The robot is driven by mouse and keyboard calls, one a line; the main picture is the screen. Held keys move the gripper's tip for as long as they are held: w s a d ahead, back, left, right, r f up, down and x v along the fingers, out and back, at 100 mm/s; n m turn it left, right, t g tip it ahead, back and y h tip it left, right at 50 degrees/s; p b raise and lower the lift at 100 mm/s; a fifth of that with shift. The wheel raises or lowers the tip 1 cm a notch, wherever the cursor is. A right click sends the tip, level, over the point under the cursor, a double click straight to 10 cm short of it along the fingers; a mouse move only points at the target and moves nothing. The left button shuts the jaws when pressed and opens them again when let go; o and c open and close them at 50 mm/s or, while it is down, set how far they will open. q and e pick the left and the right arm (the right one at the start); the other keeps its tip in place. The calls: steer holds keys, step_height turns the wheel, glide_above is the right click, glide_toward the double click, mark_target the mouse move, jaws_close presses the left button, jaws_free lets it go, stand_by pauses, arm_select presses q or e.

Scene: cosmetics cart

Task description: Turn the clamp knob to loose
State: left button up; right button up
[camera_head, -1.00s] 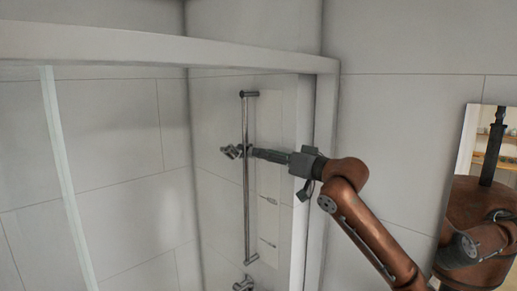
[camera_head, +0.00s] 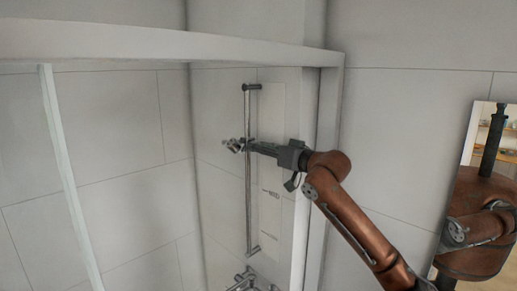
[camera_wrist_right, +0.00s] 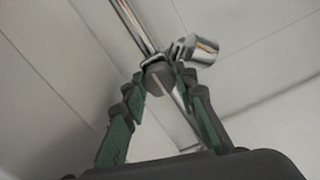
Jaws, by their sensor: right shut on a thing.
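The clamp knob (camera_wrist_right: 158,77) is a dark grey cap with a pale line across its face, on the slider clamp of a chrome vertical rail (camera_head: 248,205). My right gripper (camera_head: 254,148) reaches the clamp from the right and is shut on the knob. In the right wrist view its green-padded fingers (camera_wrist_right: 160,84) sit on either side of the knob. A chrome holder (camera_wrist_right: 197,50) sticks out beside the clamp, and it shows left of the rail in the head view (camera_head: 234,145). The knob itself is hidden by the fingers in the head view. My left gripper is out of view.
A white frame beam (camera_head: 120,40) crosses above, and its upright (camera_head: 326,150) stands close beside my right arm. Chrome tap fittings (camera_head: 243,279) are below the rail. A mirror (camera_head: 470,150) at the right reflects my body. Tiled walls surround the rail.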

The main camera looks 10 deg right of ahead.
steer(key=shift+d, duration=0.15)
steer(key=c, duration=0.3)
steer(key=shift+r+n, duration=0.1)
steer(key=shift+n, duration=0.2)
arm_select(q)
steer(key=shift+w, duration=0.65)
arm_select(e)
steer(key=shift+n, duration=8.6)
steer(key=o, duration=1.1)
steer(key=shift+s, duration=0.1)
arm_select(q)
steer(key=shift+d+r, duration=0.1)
arm_select(e)
steer(key=shift+o, duration=0.2)
